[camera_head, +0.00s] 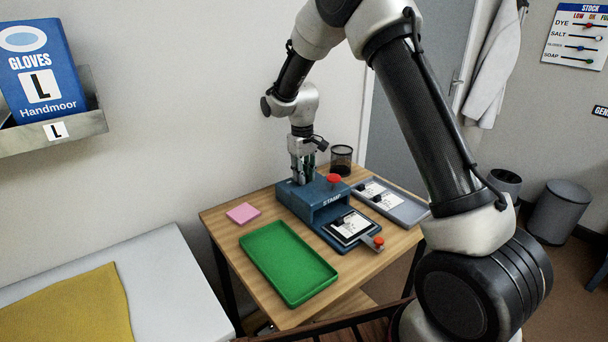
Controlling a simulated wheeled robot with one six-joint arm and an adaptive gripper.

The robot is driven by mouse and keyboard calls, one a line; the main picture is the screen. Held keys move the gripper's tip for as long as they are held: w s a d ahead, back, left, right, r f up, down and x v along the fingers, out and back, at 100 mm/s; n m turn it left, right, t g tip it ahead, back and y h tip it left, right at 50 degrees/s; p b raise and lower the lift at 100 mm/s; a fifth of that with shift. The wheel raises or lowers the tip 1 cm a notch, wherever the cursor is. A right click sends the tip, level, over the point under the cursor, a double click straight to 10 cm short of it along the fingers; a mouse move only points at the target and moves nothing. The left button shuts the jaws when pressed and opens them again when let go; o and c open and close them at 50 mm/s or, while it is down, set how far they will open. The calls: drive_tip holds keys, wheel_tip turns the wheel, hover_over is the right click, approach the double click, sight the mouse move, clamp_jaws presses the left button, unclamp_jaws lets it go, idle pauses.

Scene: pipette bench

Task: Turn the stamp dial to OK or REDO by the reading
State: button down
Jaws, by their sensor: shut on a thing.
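The blue stamp machine (326,205) stands on the wooden table, with "STAMP" on its front and a red button (334,179) on top. A sliding tray with a white card (349,227) sticks out of its front; it has a red-orange knob (378,241) at its end. Any reading on the card is too small to make out. My gripper (303,180) points down at the top left of the stamp, left of the red button. It is shut on what seems to be the stamp dial, which the fingers mostly hide. The dial's setting cannot be read.
An empty green tray (307,288) lies front left of the stamp, with a pink pad (243,213) behind it. A grey tray (409,211) with white cards lies to the right. A black mesh cup (341,158) stands behind. My arm crosses above the table's right side.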

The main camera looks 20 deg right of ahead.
drive_tip(key=shift+n, duration=1.6)
drive_tip(key=c, duration=1.2)
unclamp_jaws()
